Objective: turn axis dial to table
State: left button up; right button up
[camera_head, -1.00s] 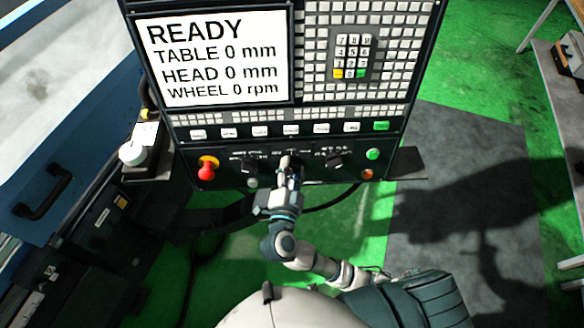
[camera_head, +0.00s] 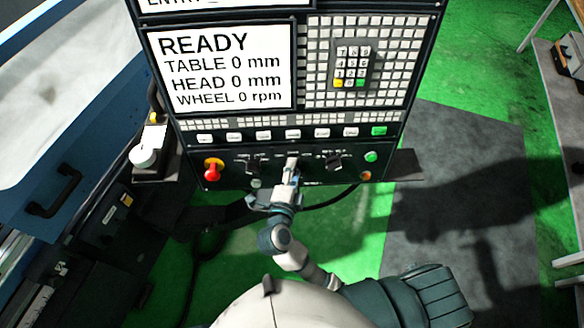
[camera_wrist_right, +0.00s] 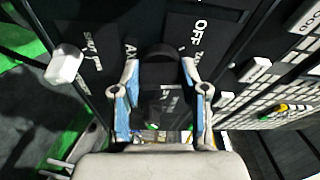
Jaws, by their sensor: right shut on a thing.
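The control panel (camera_head: 225,165) of the grinder faces me in the head view, with a row of black dials along its lower strip. My right gripper (camera_head: 292,168) is at the middle dial of that row and hides it there. In the right wrist view my right gripper (camera_wrist_right: 162,85) has its fingers on both sides of a black dial (camera_wrist_right: 160,62), the axis dial, and is shut on it. Lettering beginning with "A" and the word "OFF" show around it. The dial's exact pointing is hard to tell. My left gripper is out of view.
The screen (camera_head: 220,70) reads READY, TABLE 0 mm, HEAD 0 mm, WHEEL 0 rpm. A red stop button (camera_head: 212,170) is left of the dials. Another black dial (camera_head: 333,160) is close to the right, and a green button (camera_head: 371,156) is beyond it.

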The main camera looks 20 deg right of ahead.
jog(key=shift+f+m+g+p, duration=0.15)
jog(key=shift+m+g+p, duration=0.15)
jog(key=shift+m, duration=0.5)
jog(key=o, duration=0.9)
jog(key=shift+o, duration=1)
jog(key=shift+d, duration=0.1)
jog(key=v, duration=0.7)
jog(key=shift+s, duration=0.25)
